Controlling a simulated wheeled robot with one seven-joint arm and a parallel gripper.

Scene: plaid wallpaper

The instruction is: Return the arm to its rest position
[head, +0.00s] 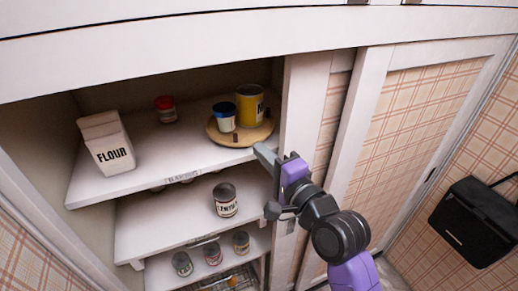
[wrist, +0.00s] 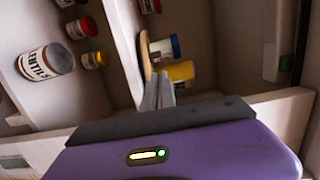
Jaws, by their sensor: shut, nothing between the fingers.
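My arm is purple and black and reaches up in front of the cupboard's right side in the head view. My gripper (head: 266,156) is shut and empty, with its fingers just in front of and below the round wooden board on the top shelf. In the wrist view my gripper (wrist: 158,92) shows as closed grey fingers pointing at the shelf with the yellow can (wrist: 180,71). Nothing is between the fingers.
The open cupboard's top shelf (head: 165,160) holds a flour bag (head: 106,142), a red-lidded jar (head: 166,109), and a wooden board (head: 228,139) with a yellow can (head: 250,104) and a blue-lidded jar (head: 224,116). A lentils can (head: 225,199) stands below. A black bag (head: 477,220) hangs at right.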

